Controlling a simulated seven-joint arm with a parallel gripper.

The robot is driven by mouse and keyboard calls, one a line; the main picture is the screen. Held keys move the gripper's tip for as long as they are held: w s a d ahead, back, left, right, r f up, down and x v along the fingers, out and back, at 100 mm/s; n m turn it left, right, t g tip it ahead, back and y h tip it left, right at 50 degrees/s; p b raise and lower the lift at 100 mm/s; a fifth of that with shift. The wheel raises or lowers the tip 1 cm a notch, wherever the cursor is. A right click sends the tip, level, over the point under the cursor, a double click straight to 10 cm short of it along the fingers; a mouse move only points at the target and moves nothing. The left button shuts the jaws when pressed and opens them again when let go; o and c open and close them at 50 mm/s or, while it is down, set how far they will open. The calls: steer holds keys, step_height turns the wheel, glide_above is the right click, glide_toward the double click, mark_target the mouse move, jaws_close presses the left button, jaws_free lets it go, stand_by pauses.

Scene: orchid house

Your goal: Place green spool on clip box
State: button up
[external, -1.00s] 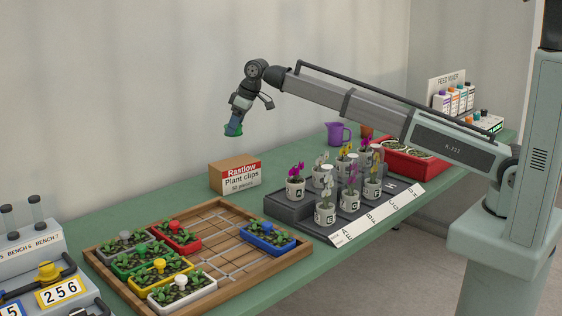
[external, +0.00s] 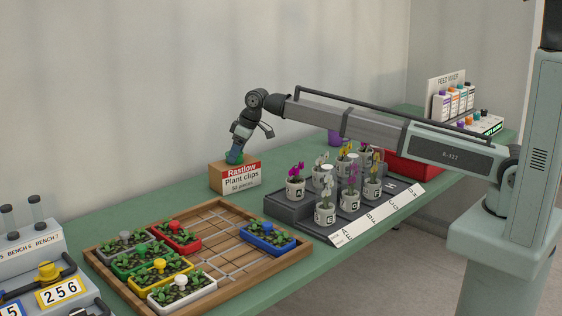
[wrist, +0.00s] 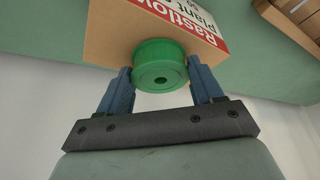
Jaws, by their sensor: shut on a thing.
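The green spool (wrist: 160,66) is between the two blue fingers of my gripper (wrist: 160,88) in the wrist view. My gripper is shut on it. In the external view the green spool (external: 234,158) shows at the lower end of my gripper (external: 238,148), at the top of the clip box (external: 236,180). The clip box is brown cardboard with a red and white "Rastlow Plant clips" label. It also shows behind the spool in the wrist view (wrist: 108,35). The spool appears at or just above the box top; I cannot tell if it touches.
A wooden tray (external: 130,300) with several colored planters lies in front of the box. A dark stepped stand (external: 285,217) with potted orchids is to the right. A purple jug (external: 334,138) is behind my arm. Green bench surface (external: 140,205) is clear left of the box.

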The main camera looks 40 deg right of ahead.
steer(key=shift+f, duration=0.15)
steer(key=o, duration=1)
steer(key=shift+o, duration=0.2)
steer(key=v, duration=1.2)
